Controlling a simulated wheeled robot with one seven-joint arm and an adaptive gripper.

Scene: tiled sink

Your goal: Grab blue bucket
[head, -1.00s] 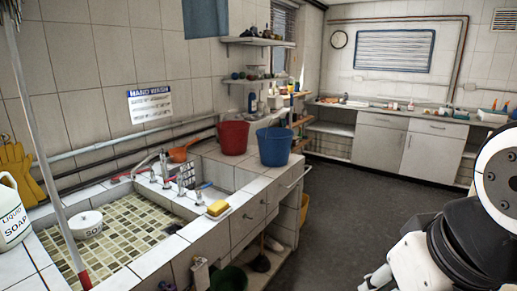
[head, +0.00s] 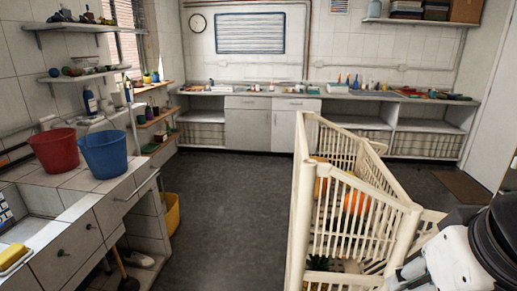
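The blue bucket (head: 105,154) stands upright on the tiled counter (head: 84,183) at the left of the head view, near the counter's right edge. It is right beside the red bucket (head: 55,150), which stands to its left. My gripper is not in view. Only part of my arm shows at the lower right corner, well apart from the blue bucket.
A cream slatted crate (head: 345,205) with orange things inside stands right of centre. A yellow bucket (head: 171,213) is on the floor below the counter. Dark floor (head: 230,220) lies clear between counter and crate. Wall shelves (head: 80,75) hang above the buckets.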

